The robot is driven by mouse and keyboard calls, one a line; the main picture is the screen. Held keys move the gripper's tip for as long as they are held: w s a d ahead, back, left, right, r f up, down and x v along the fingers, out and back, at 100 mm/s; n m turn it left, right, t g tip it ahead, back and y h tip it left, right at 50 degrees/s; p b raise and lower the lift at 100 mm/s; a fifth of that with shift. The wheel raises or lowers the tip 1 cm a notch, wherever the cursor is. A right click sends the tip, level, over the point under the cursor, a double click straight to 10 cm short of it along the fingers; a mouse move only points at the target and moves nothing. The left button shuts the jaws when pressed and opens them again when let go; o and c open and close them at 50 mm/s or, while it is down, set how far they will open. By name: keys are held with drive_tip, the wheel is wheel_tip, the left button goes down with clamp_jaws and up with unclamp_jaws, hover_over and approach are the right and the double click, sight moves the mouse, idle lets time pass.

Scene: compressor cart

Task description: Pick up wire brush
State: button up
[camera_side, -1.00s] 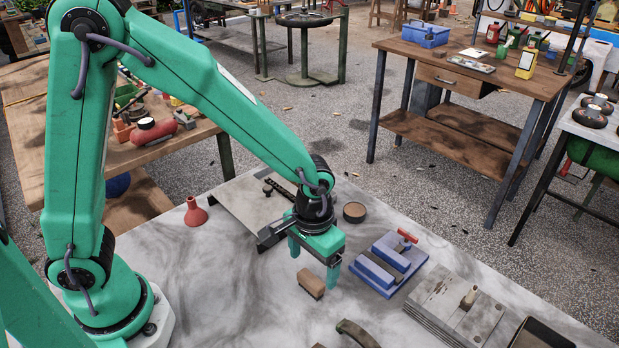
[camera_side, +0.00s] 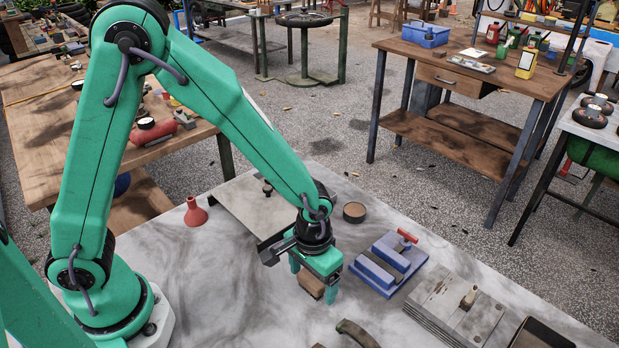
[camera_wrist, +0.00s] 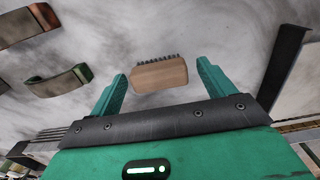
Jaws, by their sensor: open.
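The wire brush (camera_side: 311,285) is a small brown wooden block lying on the grey marbled tabletop, partly hidden behind my gripper in the side view. In the wrist view the brush (camera_wrist: 159,75) shows its wooden back and a row of dark bristles along its far edge. My gripper (camera_side: 313,288) points down over the brush with its fingers apart. In the wrist view the two green fingertips (camera_wrist: 163,70) stand to the left and right of the brush, with a gap on each side. I cannot tell how high the fingertips are above the tabletop.
A curved dark handle (camera_side: 357,333) lies near the front edge. A red funnel (camera_side: 195,212) and a round tin (camera_side: 354,211) stand farther back. The tabletop left of the brush is clear.

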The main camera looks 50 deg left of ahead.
sight(313, 278)
drive_tip(key=shift+c, duration=0.4)
drive_tip(key=c, duration=1)
drive_tip(key=shift+r, duration=0.1)
drive_tip(key=shift+r, duration=0.6)
wheel_tip(313, 278, up, 3)
drive_tip(key=s+d+r, duration=0.6)
drive_tip(key=s, duration=0.3)
drive_tip(key=shift+s+d+r, duration=0.15)
drive_tip(key=shift+s+r, duration=0.15)
drive_tip(key=shift+s, duration=0.1)
